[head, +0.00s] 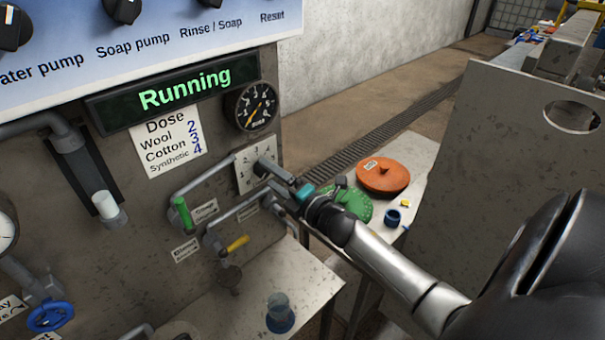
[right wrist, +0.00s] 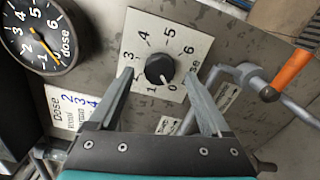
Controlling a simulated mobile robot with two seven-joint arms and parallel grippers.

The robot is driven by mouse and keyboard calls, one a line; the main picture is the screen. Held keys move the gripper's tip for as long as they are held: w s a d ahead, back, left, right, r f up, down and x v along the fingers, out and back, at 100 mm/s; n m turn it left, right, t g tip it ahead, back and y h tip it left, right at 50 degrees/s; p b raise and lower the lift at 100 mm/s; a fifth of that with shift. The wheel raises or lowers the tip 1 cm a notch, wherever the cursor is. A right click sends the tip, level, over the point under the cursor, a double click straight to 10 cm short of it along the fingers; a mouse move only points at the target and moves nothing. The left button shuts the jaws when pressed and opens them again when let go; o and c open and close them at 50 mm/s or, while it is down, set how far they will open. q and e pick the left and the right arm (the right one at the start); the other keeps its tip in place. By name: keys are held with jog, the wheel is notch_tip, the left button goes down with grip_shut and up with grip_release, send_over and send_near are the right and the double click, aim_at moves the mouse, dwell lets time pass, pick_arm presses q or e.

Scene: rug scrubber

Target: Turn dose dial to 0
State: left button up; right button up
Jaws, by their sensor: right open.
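The dose dial is a dark round knob (right wrist: 158,68) on a pale square plate (head: 243,174) numbered 0 to 6. In the right wrist view its white pointer mark points down and slightly right, towards the 0. My right gripper (right wrist: 160,74) is open, with one finger on each side of the knob and a gap visible on both sides. In the head view my right gripper (head: 273,177) is at the plate and mostly hides the knob. My left gripper is not in view.
A round dose gauge (head: 257,106) is above the plate. A lit "Running" display (head: 185,89) and a dose note (head: 168,142) are beside it. Pipes with a green handle (head: 182,213) and a yellow handle (head: 236,244) run close below. A side table holds an orange lid (head: 383,175).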

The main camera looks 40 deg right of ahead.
jog(key=s+d, duration=0.1)
jog(key=s, duration=1.2)
jog(key=shift+s+b, duration=0.35)
jog(key=shift+b, duration=0.05)
jog(key=s, duration=0.9)
jog(key=shift+d+p, duration=0.4)
